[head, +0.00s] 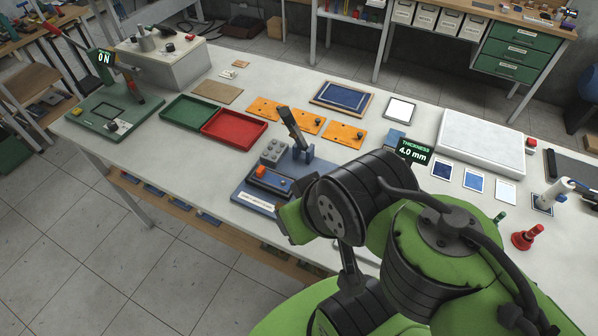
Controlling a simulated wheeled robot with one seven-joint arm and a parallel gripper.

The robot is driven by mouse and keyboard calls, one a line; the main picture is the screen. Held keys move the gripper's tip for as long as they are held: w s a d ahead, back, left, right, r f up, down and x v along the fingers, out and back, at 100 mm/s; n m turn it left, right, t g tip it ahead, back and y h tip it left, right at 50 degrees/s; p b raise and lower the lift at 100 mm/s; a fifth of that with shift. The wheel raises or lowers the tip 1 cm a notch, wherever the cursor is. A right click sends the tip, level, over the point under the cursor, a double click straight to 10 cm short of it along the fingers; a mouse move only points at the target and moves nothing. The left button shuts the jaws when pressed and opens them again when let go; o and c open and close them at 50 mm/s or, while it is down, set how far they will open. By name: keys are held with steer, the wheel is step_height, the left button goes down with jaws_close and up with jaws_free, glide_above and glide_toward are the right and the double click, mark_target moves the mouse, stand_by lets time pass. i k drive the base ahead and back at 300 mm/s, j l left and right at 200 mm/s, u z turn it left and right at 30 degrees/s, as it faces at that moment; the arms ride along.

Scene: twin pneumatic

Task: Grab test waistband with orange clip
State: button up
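My green and black arm reaches in from the lower right of the head view. My gripper's fingers do not show, so I cannot tell what they hold. No waistband with an orange clip can be told for sure. A small orange piece (286,185) sits on a dark block on the blue-grey fixture (243,191), just left of my arm. Three flat orange plates with dark knobs, the left plate (262,107), middle plate (305,121) and right plate (341,136), lie in a row behind it. A dark blue fabric piece (342,96) lies on a board behind them.
A green tray (184,109) and a red tray (235,126) lie left of the plates. The fixture has an upright dark lever (292,127). A "THICKNESS 4.0 mm" display (413,150), a white slab (480,140) and a red stamp-like object (525,238) are at the right.

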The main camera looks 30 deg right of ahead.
mark_target(282, 184)
steer(key=z, duration=0.3)
steer(key=i+j, duration=0.35)
steer(key=j, duration=0.15)
steer(key=i+j+u, duration=0.15)
steer(key=i+j, duration=0.15)
steer(key=j, duration=0.25)
